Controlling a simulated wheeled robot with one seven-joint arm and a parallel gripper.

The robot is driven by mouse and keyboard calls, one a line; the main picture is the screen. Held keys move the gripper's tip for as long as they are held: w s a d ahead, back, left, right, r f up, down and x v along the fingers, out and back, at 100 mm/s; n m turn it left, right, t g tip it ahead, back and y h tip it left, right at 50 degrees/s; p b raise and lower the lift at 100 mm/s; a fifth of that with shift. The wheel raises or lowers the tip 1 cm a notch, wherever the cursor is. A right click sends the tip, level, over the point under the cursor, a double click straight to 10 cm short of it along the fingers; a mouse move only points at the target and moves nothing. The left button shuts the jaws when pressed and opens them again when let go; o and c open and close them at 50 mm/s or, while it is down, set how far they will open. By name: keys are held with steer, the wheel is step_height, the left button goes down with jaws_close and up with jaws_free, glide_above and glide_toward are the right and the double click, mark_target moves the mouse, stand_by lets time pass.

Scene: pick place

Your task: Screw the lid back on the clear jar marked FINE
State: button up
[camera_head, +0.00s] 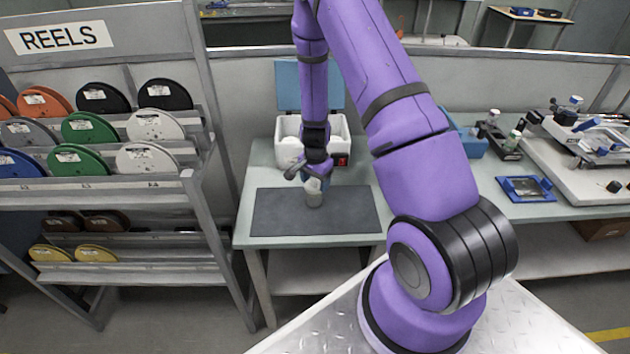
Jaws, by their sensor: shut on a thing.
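A small pale jar (314,198) stands upright on the dark grey mat (268,212), near its back edge. Any marking on it is too small to read. My gripper (312,181) points down at the top of the jar and is shut on what looks like its whitish lid (313,184). The lid sits at or just over the jar's mouth. Whether it is seated or threaded cannot be told, as the fingers hide part of it.
A white open box (343,150) with a raised blue lid (287,88) stands behind the mat. A reel rack (198,220) is on the left. A blue bin (468,143) and a tool board (545,150) are on the right. The mat's right part is clear.

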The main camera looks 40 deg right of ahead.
steer(key=m, duration=0.4)
steer(key=shift+s, duration=0.15)
steer(key=shift+m, duration=0.4)
steer(key=m, duration=0.3)
steer(key=shift+s, duration=0.1)
steer(key=shift+m, duration=2.1)
